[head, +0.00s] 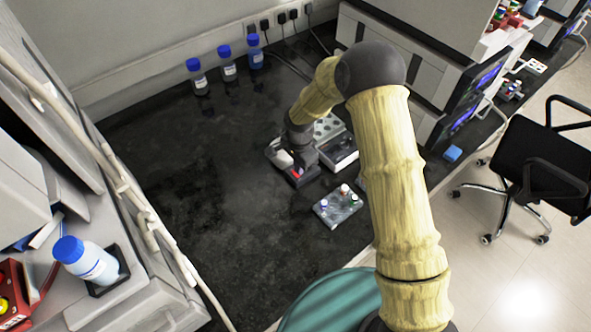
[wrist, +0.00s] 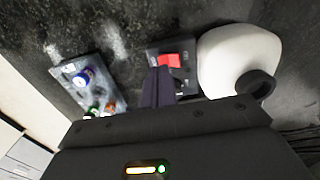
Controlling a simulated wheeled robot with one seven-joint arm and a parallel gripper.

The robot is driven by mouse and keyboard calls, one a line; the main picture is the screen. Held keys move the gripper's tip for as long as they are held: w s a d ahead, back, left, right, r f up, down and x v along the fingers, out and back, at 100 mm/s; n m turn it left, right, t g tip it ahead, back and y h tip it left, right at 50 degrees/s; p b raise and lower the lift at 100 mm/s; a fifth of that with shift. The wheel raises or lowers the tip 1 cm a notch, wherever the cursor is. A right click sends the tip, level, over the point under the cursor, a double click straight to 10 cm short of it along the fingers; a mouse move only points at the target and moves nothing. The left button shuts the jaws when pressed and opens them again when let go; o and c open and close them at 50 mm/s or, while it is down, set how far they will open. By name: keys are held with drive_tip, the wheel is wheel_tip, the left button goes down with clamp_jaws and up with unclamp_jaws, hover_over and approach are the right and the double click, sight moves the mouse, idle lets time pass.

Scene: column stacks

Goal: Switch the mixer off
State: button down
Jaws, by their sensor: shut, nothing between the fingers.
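The mixer has a dark base with a red rocker switch (wrist: 170,59) and a white rounded body (wrist: 235,58) with a black round part on its side. In the head view the mixer (head: 280,157) stands on the dark bench, partly hidden by my gripper (head: 299,166). In the wrist view my gripper (wrist: 159,74) is shut and empty, its fingertips beside the red switch at its lower left. I cannot tell whether they touch it, nor which way the rocker is tipped.
A grey rack (head: 338,206) with several capped vials stands close in front of the mixer. A grey box with a holed top (head: 338,150) is just right of it. Blue-capped bottles (head: 228,70) stand at the back. The bench's left middle is clear.

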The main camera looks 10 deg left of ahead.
drive_tip(key=shift+r+p, duration=0.85)
drive_tip(key=shift+r, duration=0.75)
drive_tip(key=shift+d+r, duration=0.15)
drive_tip(key=s+d+r+n+t, duration=0.1)
drive_tip(key=s+d+r+n, duration=0.1)
drive_tip(key=s+d+r, duration=0.3)
drive_tip(key=s+d+r+n, duration=0.3)
drive_tip(key=s+d+r, duration=0.3)
drive_tip(key=d, duration=0.5)
drive_tip(key=s+d+r+n+t, duration=0.1)
drive_tip(key=s+d+r+n, duration=0.2)
drive_tip(key=s+d+r, duration=0.2)
drive_tip(key=d+r, duration=0.2)
drive_tip(key=d, duration=0.1)
drive_tip(key=shift+s+d+r+t, duration=0.25)
drive_tip(key=shift+s+r+t, duration=0.05)
